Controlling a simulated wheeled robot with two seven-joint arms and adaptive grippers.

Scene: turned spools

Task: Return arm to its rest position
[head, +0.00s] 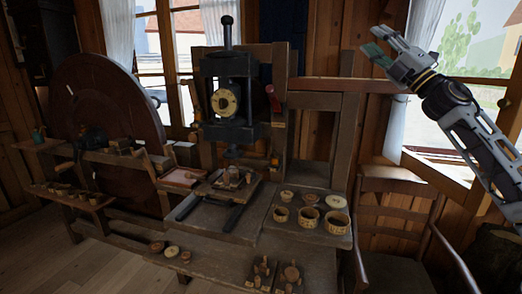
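My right gripper (374,41) is raised at the upper right, in front of the window and well above the bench. My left arm and gripper are not in view.
Small turned pieces lie along the front. A wooden chair (398,212) stands below my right arm.

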